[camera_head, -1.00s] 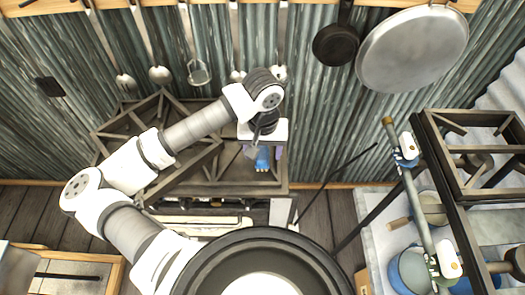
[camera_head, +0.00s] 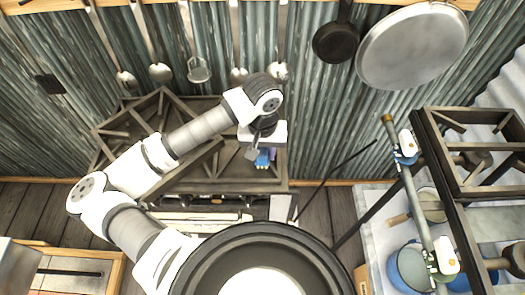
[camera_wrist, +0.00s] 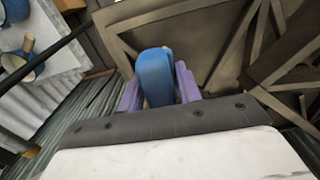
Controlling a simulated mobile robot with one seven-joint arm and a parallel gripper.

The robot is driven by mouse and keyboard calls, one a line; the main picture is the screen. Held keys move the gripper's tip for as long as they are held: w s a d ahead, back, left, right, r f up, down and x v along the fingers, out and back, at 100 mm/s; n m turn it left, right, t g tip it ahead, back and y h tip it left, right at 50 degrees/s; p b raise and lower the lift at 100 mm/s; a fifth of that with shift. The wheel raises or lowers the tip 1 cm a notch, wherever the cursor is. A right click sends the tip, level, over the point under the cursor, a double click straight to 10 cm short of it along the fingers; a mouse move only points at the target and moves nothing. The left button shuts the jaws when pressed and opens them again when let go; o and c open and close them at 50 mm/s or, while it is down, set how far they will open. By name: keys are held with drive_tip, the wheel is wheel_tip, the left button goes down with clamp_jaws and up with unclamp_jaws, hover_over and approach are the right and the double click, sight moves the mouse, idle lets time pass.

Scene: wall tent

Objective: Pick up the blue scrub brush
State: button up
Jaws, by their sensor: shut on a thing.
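The blue scrub brush (camera_wrist: 155,75) is between the two purple fingers of my gripper (camera_wrist: 158,88) in the wrist view. The fingers are shut on it, one on each side, and its blue rounded end sticks out past them. In the head view the brush (camera_head: 263,157) shows as a small blue patch just below my gripper (camera_head: 268,152), over the brown rack by the wall. Its underside is hidden, and I cannot tell whether it touches the rack.
The brown metal rack (camera_head: 235,172) stands against the corrugated wall. Ladles and pans, including a large grey pan (camera_head: 412,48), hang above it. At the right, a pale table (camera_head: 372,215) holds blue pots (camera_head: 408,268) beside a dark metal frame (camera_head: 440,170).

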drive_tip(key=shift+r, duration=0.1)
wheel_tip(320, 180, up, 20)
drive_tip(key=b, duration=0.3)
drive_tip(key=shift+b, duration=0.35)
drive_tip(key=o, duration=0.4)
drive_tip(key=shift+c, duration=1)
